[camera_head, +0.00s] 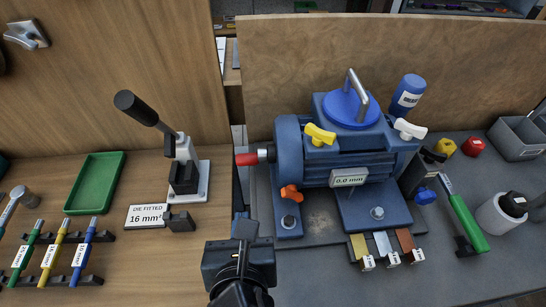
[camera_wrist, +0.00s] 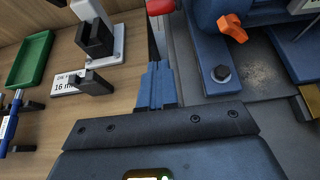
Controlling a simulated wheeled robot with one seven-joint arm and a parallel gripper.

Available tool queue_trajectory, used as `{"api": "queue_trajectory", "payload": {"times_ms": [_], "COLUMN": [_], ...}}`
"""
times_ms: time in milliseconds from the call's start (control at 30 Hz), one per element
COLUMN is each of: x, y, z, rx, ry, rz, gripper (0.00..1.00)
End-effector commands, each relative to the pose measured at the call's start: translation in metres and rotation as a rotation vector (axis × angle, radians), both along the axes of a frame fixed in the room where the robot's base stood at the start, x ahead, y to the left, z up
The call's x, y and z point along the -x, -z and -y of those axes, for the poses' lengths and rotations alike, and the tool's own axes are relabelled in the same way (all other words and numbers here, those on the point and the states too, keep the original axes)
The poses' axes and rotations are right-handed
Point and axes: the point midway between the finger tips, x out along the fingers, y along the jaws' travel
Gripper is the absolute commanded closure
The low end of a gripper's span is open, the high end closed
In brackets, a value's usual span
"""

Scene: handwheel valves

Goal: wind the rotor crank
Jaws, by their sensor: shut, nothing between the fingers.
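A blue machine (camera_head: 350,150) stands on the grey bench top. A red-ended handle on a short metal shaft (camera_head: 248,158) sticks out of its left side and looks like the crank, though I cannot be sure. Its red end also shows at the top edge of the wrist view (camera_wrist: 160,6). A blue round cap with a grey bar handle (camera_head: 352,105) sits on top of the machine. My gripper (camera_head: 245,229) is shut and empty, below the red handle in the picture and apart from it. The wrist view shows its blue fingers (camera_wrist: 157,86) together, over the gap between the benches.
Orange (camera_head: 291,193) and yellow (camera_head: 319,135) knobs stick out of the machine. A black-handled lever press (camera_head: 184,170), a "16 mm²" sign (camera_head: 148,215) and a green tray (camera_head: 96,182) stand left. A green-handled tool (camera_head: 465,218) and bins lie right.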

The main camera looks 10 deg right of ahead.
Motion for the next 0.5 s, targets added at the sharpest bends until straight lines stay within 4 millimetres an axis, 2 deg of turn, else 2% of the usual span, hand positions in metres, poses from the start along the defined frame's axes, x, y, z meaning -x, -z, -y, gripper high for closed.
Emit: {"api": "queue_trajectory", "payload": {"times_ms": [167, 500], "x": [-0.011, -0.068], "y": [0.006, 0.035], "z": [0.000, 0.002], "rx": [0.008, 0.005], "ry": [-0.002, -0.001], "rz": [0.004, 0.003], "gripper": [1.00, 1.00]}}
